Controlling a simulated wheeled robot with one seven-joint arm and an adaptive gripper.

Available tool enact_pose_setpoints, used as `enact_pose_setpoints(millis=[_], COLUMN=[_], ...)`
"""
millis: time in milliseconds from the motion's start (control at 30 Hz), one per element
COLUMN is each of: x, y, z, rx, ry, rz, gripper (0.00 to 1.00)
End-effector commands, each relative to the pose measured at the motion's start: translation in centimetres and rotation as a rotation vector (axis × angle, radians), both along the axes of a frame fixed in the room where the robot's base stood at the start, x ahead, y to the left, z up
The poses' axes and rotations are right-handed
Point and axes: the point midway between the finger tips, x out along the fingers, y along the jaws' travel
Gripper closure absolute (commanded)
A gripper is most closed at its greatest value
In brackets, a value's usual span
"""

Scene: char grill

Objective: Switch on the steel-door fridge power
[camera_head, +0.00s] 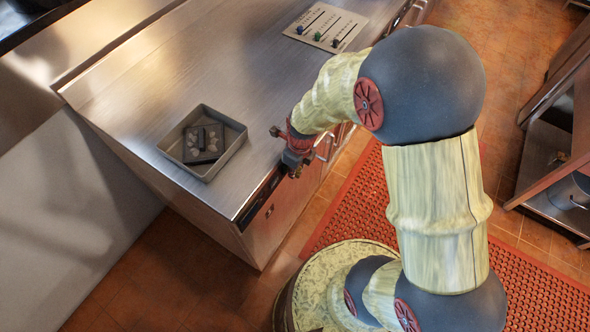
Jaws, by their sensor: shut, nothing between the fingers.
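A steel-topped counter unit (150,100) stands at the left, with steel doors (330,160) along its right-facing front; my arm hides part of them. A dark strip (262,196) is set in the front near the close corner, with a small dark switch-like part (269,211) below it. I cannot read its position. My gripper (291,172) is shut and empty, pointing down just off the counter's front edge, a little above and right of the dark strip. I cannot tell whether it touches the front.
A grey tray (232,140) with dark blocks and pale lumps sits on the countertop. A panel with several sliders (325,27) lies at the far end. A red perforated mat (525,290) covers the floor at right; a steel shelf (545,175) stands beyond it.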

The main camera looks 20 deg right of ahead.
Motion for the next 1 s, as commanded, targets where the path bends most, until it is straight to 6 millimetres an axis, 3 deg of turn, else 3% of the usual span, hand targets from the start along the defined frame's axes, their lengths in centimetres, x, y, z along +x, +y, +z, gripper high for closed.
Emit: enact_pose_setpoints(millis=[1000], x=[0.0], y=[0.0], z=[1.5], rx=[0.000], ry=[0.000], rz=[0.000], gripper=[1.00])
